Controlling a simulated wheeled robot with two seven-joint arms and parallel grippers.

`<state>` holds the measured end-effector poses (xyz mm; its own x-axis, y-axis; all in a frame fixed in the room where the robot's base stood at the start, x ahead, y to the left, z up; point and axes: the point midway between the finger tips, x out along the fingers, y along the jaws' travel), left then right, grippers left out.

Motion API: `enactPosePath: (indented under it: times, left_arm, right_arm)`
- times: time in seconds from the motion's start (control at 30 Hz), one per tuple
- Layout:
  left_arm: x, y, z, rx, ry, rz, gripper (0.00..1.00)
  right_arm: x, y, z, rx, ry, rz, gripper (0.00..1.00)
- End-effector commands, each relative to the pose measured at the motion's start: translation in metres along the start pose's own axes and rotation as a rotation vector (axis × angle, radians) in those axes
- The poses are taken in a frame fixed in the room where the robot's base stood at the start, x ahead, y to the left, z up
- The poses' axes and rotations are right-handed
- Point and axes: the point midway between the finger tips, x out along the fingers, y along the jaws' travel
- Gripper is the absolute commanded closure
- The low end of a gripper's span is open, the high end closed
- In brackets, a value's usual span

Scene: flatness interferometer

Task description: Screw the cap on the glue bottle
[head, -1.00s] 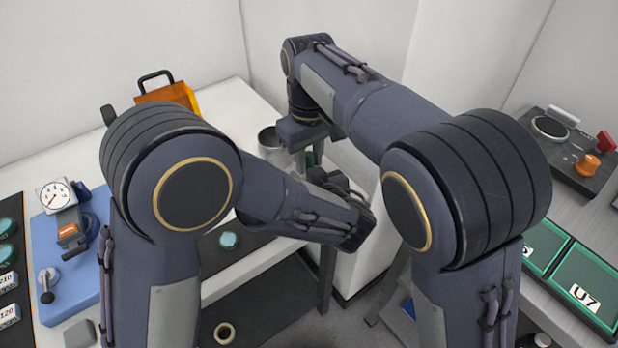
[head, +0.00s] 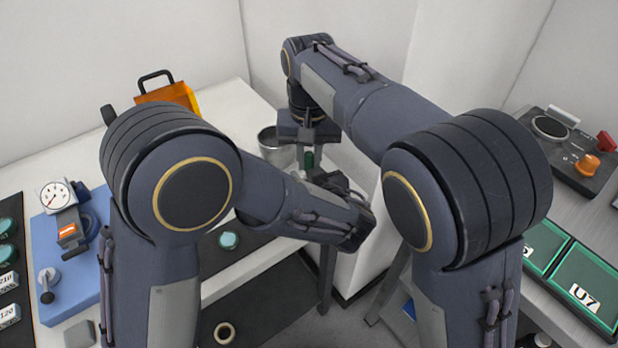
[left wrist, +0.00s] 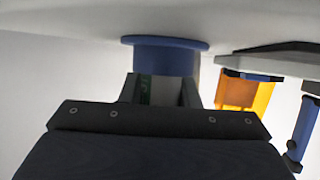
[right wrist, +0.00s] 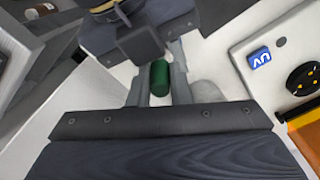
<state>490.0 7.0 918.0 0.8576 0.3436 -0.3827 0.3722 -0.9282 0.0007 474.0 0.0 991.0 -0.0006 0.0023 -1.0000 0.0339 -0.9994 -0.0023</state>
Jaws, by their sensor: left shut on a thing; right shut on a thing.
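My right gripper (right wrist: 155,88) is shut on a dark green cylindrical cap, whose ribbed side (right wrist: 160,76) shows between its fingers. In the head view the right gripper (head: 307,150) points down, with green (head: 309,160) showing below it. My left gripper (left wrist: 160,92) is shut on the glue bottle; only a narrow pale and green strip of it (left wrist: 146,92) shows between the fingers. A blue round flanged piece (left wrist: 165,55) sits just beyond those fingers. In the head view the left fingers are hidden. Whether cap and bottle touch cannot be told.
A grey metal cup (head: 274,146) stands close to the grippers. A dial gauge on a blue base (head: 60,290) is at left. A teal round piece (head: 228,241) lies on a dark mat.

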Motion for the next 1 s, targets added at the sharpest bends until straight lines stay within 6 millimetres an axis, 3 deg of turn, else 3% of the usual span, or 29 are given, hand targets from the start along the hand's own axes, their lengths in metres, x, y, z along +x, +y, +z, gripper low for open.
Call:
enactPosePath:
  times: [0.2,0.23,0.4,0.67,1.0]
  left_arm:
    - [0.000,0.000,0.000,0.000,0.000,0.000,1.00]
    - [0.000,0.000,0.000,0.000,0.000,0.000,1.00]
    - [0.000,0.000,0.000,0.000,0.000,0.000,1.00]
    - [0.000,0.000,0.000,0.000,0.000,0.000,1.00]
    - [0.000,0.000,0.000,0.000,0.000,0.000,1.00]
  right_arm:
    - [0.000,0.000,0.000,-0.001,0.000,0.000,1.00]
    - [0.000,0.000,0.000,-0.001,0.000,0.000,0.80]
    - [0.000,0.000,0.000,-0.003,0.000,0.000,0.61]
    - [-0.001,0.000,0.000,-0.003,0.001,0.000,0.61]
    - [-0.041,0.000,-0.001,-0.003,0.001,-0.001,0.61]
